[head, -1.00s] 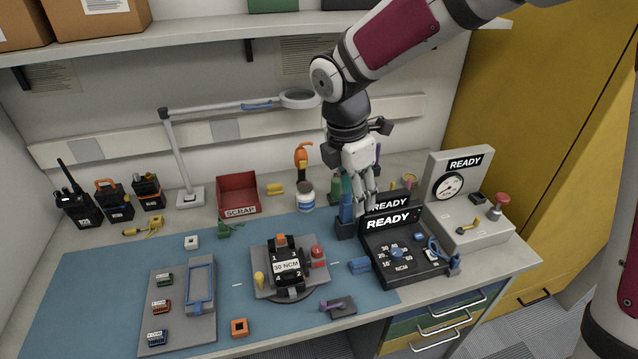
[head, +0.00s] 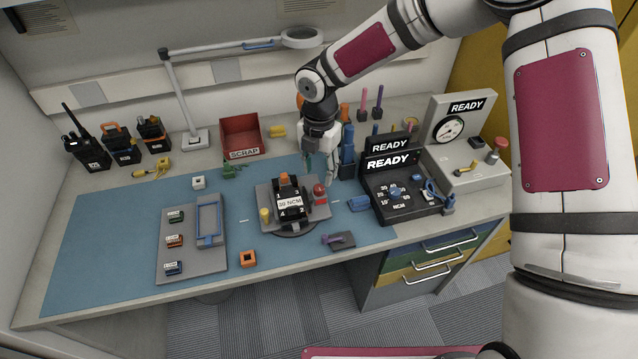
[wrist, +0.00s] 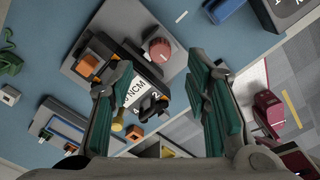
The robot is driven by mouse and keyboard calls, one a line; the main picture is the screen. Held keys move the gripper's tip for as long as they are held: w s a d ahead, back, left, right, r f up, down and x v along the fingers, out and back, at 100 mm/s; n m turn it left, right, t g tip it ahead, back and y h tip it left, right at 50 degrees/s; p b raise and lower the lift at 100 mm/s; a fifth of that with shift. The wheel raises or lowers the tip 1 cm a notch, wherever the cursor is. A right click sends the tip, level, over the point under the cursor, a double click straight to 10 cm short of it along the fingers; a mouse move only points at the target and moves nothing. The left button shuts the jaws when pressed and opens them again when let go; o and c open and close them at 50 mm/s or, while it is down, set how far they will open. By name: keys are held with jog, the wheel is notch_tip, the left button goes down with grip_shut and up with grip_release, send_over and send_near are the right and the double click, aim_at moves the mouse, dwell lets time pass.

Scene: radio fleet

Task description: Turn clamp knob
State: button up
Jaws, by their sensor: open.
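The fixture (head: 273,213) stands on the blue mat with a black radio (head: 290,208) in it, labelled NCM and topped with an orange part. A round red knob (head: 320,189) sits at the fixture's right side, and a yellow knob (head: 265,214) at its left front. Which one is the clamp knob I cannot tell. My gripper (head: 321,172) is open and empty, pointing down just behind and above the red knob. In the wrist view the red knob (wrist: 160,50) shows between the open fingers (wrist: 160,78), apart from them; the yellow knob (wrist: 117,124) is near the left finger.
A blue tool holder (head: 346,165) stands close right of my gripper. The black READY driver station (head: 405,203) with a blue dial is further right. A red scrap bin (head: 241,137) stands behind left; a parts tray (head: 195,262) lies left. The mat's left part is clear.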

aim_at(319, 187)
notch_tip(319, 187, down, 6)
jog(key=shift+r+p, duration=0.1)
jog(key=shift+p, duration=0.35)
grip_shut()
